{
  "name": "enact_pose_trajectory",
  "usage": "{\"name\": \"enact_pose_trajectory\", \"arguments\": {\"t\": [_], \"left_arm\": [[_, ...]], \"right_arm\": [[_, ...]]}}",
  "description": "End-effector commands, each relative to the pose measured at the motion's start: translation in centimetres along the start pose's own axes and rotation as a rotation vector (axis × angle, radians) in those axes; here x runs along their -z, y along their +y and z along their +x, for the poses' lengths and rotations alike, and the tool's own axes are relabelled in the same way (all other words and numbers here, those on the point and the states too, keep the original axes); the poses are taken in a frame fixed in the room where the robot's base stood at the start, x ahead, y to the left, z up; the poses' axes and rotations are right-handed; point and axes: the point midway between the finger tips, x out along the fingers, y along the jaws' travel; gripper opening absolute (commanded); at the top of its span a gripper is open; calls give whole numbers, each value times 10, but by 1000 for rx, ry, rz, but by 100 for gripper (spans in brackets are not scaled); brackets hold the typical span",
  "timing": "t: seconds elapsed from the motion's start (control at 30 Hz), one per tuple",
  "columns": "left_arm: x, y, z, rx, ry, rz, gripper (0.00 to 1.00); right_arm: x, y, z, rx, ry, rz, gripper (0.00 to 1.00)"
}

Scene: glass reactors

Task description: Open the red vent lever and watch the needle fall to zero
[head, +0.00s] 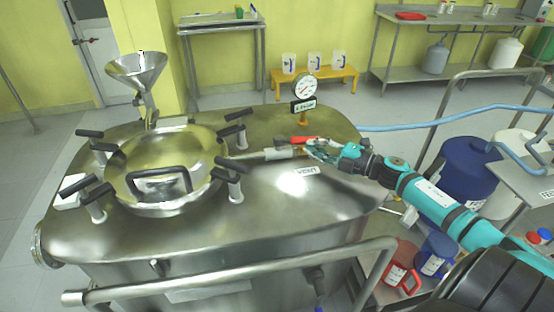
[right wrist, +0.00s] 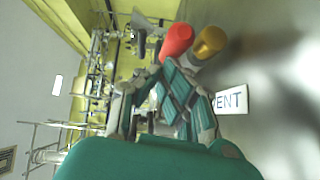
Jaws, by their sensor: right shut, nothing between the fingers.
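The red vent lever (head: 303,140) sits on top of the steel reactor, just behind the VENT label (head: 306,171). The round gauge (head: 306,87) stands on a stem behind it; its needle is too small to read. My right gripper (head: 316,149) is shut and empty, right at the lever's right end in the head view. In the right wrist view the red lever end (right wrist: 178,40) and a brass fitting (right wrist: 209,42) lie just beyond my fingers (right wrist: 177,68). I cannot tell whether the fingers touch the lever. My left gripper is not in view.
The round hatch (head: 165,165) with several black-handled clamps fills the reactor's left side, with a steel funnel (head: 137,70) behind it. A steel rail (head: 230,270) runs along the front.

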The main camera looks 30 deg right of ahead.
Motion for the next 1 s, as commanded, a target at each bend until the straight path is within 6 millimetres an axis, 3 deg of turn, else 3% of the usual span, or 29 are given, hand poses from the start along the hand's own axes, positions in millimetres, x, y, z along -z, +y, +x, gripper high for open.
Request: {"name": "enact_pose_trajectory", "arguments": {"t": [0.1,0.23,0.7,1.0], "left_arm": [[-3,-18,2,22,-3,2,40],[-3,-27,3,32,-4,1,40],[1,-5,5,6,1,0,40],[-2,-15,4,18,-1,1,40]], "right_arm": [[-8,1,2,-1,-1,-1,0],[-14,2,3,-1,-1,0,0],[-20,3,5,1,-1,0,0],[-20,4,5,0,-1,0,0]]}}
